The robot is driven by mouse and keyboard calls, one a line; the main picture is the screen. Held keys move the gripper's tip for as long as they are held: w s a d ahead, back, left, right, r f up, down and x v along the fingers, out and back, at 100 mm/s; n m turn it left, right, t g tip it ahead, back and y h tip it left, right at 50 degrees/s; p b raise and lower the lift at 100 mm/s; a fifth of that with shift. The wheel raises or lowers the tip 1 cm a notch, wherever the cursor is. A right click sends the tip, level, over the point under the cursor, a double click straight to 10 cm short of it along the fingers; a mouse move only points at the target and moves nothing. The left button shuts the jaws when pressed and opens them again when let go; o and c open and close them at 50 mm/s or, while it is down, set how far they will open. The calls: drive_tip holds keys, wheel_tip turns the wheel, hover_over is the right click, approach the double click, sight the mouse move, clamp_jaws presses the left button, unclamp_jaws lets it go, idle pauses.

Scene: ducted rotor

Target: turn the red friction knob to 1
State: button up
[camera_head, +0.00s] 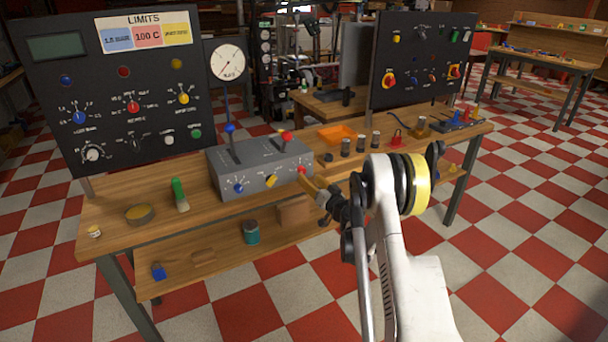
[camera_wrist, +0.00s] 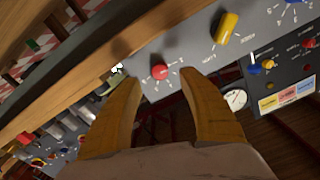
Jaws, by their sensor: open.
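A red knob (camera_head: 302,171) sits at the right end of the front face of a grey control box (camera_head: 226,188). In the wrist view the red knob (camera_wrist: 160,72) is ringed by small white scale marks, too small to read. I cannot tell which mark it points to. My gripper (camera_head: 312,183) is close in front of the knob. In the wrist view my gripper (camera_wrist: 160,78) is open, with one tan finger on each side of the knob. A gap shows between each finger and the knob, and nothing is held.
A yellow knob (camera_head: 271,181) and a blue knob (camera_head: 239,187) are on the same face, left of the red one. Two levers stand on the box top, one red-tipped (camera_head: 286,136). The wooden bench (camera_head: 120,215) holds a green-handled brush (camera_head: 179,194) and an orange tray (camera_head: 337,134).

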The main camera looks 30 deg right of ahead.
drive_tip(key=s, duration=0.6)
drive_tip(key=shift+s+d, duration=0.1)
drive_tip(key=s+a+r+n+g+y, duration=0.2)
drive_tip(key=s+a+r+g, duration=0.15)
drive_tip(key=a+r, duration=0.55)
drive_tip(key=s+a+r+n+g+y, duration=0.1)
drive_tip(key=s+a+r+g, duration=0.1)
drive_tip(key=s+a+r, duration=0.65)
drive_tip(key=s+a+n+g, duration=0.1)
drive_tip(key=s+a+g, duration=0.2)
drive_tip(key=s+a, duration=0.75)
drive_tip(key=s+d+f+g+h, duration=0.1)
drive_tip(key=s+f, duration=0.1)
drive_tip(key=s, duration=0.6)
drive_tip(key=s+d+f+g+h, duration=0.1)
drive_tip(key=s+f+h, duration=0.1)
drive_tip(key=s, duration=0.6)
drive_tip(key=shift+s+d+h, duration=0.3)
drive_tip(key=shift+s+d, duration=0.05)
drive_tip(key=shift+d, duration=0.05)
